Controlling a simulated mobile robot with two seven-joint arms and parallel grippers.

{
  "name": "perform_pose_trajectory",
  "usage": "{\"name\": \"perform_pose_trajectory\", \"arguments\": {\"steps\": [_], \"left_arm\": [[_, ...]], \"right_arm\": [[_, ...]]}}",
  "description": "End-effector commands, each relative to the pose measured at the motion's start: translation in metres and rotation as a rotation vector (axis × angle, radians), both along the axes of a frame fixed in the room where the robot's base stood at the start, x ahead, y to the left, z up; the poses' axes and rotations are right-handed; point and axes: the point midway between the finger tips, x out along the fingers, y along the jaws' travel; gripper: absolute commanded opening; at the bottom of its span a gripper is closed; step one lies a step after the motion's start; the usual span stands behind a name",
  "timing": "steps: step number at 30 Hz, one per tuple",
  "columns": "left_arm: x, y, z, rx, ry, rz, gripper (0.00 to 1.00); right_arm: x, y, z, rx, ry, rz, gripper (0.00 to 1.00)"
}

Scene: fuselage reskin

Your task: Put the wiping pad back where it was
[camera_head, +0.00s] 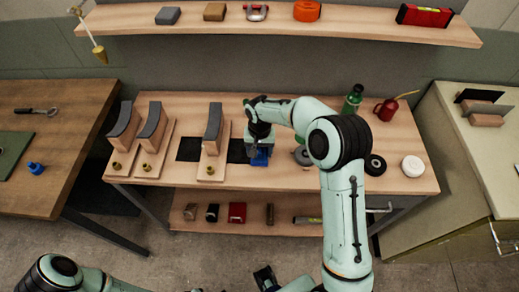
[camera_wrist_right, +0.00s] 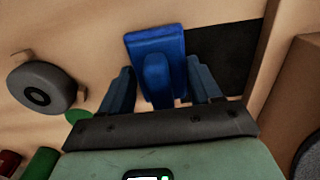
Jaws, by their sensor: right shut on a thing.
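The blue wiping pad (camera_head: 261,160) is at the front middle of the workbench, just right of a dark rectangle (camera_head: 237,151). My right gripper (camera_head: 259,147) is above it, shut on its raised grip. The wrist view shows the pad (camera_wrist_right: 152,40) with its grip between the two fingers (camera_wrist_right: 158,88). The dark rectangle (camera_wrist_right: 222,58) lies beside and partly behind the pad there. I cannot tell whether the pad touches the bench. My left gripper (camera_head: 265,277) is low at the bottom edge, away from the bench; its jaw state is unclear.
Boards with grey-topped blocks (camera_head: 212,135) stand left of the pad. A grey round part (camera_head: 301,156), green bottle (camera_head: 353,98), red oil can (camera_head: 386,109), black disc (camera_head: 375,165) and white disc (camera_head: 412,166) are to the right. A shelf (camera_head: 280,29) hangs behind.

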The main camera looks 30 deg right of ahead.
Motion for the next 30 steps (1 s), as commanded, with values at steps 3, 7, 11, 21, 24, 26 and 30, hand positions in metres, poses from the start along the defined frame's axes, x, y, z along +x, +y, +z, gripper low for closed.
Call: {"name": "perform_pose_trajectory", "arguments": {"steps": [3, 7, 11, 21, 24, 26, 30], "left_arm": [[0.000, 0.000, 0.000, 0.000, 0.000, 0.000, 0.43], [0.000, 0.000, -0.001, 0.000, 0.000, 0.000, 0.43], [-0.001, 0.000, -0.002, 0.000, 0.001, 0.000, 0.43], [0.000, 0.000, -0.001, 0.000, 0.000, 0.000, 0.43], [0.000, 0.000, 0.001, 0.000, -0.001, 0.000, 0.43], [0.001, 0.000, 0.002, 0.000, -0.001, 0.000, 0.43], [0.002, 0.000, 0.004, 0.000, -0.002, 0.000, 0.43]], "right_arm": [[0.000, 0.000, 0.001, 0.000, -0.002, 0.000, 0.39], [0.000, 0.000, 0.000, 0.000, -0.001, 0.000, 0.39], [0.000, 0.000, -0.002, 0.000, -0.001, 0.001, 0.79], [0.000, 0.000, 0.000, 0.000, -0.001, 0.000, 0.89], [0.001, 0.000, 0.007, 0.000, -0.004, 0.000, 0.89], [0.001, 0.000, 0.016, -0.001, -0.005, 0.000, 0.89], [0.002, 0.000, 0.045, 0.000, -0.007, -0.001, 0.89]]}}
